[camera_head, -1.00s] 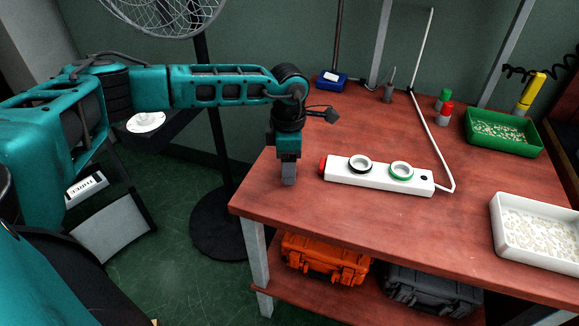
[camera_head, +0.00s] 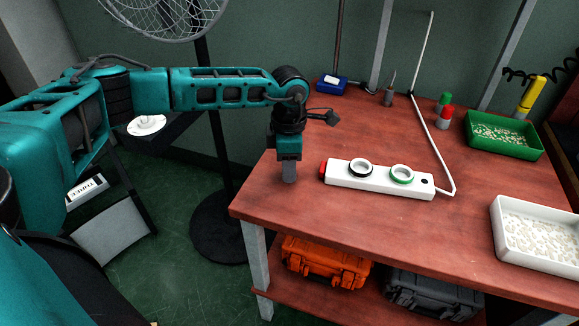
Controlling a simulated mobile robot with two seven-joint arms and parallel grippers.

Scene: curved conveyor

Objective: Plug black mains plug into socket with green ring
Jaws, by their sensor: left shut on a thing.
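A white power strip (camera_head: 381,188) with a red end lies on the red-brown table. Its right socket has a green ring (camera_head: 402,174); its left socket has a black ring (camera_head: 360,168). My left gripper (camera_head: 289,174) points down over the table's left part, left of the strip's red end and apart from it. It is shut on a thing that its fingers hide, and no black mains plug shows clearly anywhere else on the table. A small dark piece on thin wires sticks out right of the wrist; I cannot tell what it is. My right gripper is not in view.
A white cable (camera_head: 428,122) runs from the strip's right end to the back. A green tray (camera_head: 503,154) and a white tray (camera_head: 540,257) stand at the right. Red and green capped bottles stand at the back. The table in front of the strip is clear.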

